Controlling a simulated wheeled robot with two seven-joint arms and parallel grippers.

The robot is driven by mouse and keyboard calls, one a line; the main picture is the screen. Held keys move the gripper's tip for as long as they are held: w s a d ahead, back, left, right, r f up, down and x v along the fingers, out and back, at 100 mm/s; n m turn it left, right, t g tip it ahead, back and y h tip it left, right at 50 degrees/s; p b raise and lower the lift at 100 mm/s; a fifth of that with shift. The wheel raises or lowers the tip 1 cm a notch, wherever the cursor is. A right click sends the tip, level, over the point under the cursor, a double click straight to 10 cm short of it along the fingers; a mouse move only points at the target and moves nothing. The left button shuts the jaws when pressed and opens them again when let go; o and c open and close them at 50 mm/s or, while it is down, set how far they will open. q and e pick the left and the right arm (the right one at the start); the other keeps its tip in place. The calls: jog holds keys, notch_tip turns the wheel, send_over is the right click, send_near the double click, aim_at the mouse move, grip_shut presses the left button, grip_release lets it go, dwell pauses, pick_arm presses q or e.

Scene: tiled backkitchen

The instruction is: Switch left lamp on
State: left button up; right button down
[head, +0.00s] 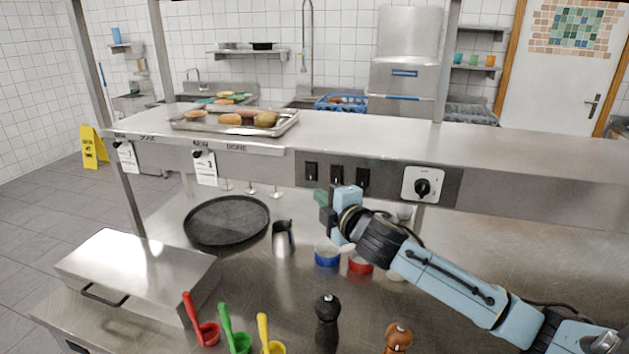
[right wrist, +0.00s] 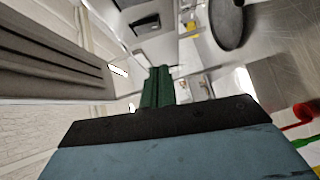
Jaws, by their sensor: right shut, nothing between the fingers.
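A dark switch panel (head: 391,187) is set in the front edge of the steel shelf. It carries three black rocker switches: the left one (head: 311,171), the middle one (head: 337,174) and the right one (head: 362,178). My right gripper (head: 320,198) is just below the left and middle switches, with its green fingers shut and empty. I cannot tell whether it touches the panel. Its shut fingers also show in the right wrist view (right wrist: 157,88). I cannot make out a lamp clearly or tell whether one is lit. My left gripper is out of view.
A tray of bread (head: 183,124) is on the shelf. Below are a black round pan (head: 227,220), a steel jug (head: 283,239), a blue bowl (head: 327,257), a red bowl (head: 360,265) and a black mill (head: 327,325).

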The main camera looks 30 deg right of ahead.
jog(key=p, duration=0.1)
send_near(306, 177)
jog(key=w+a, duration=0.3)
jog(key=w, duration=0.1)
jog(key=shift+w+d+f+p, duration=0.1)
jog(key=shift+w+d+p, duration=0.25)
jog(key=shift+d, duration=0.5)
jog(key=shift+w+d+f+p, duration=0.15)
jog(key=shift+w+d, duration=0.35)
jog(key=shift+d, duration=0.35)
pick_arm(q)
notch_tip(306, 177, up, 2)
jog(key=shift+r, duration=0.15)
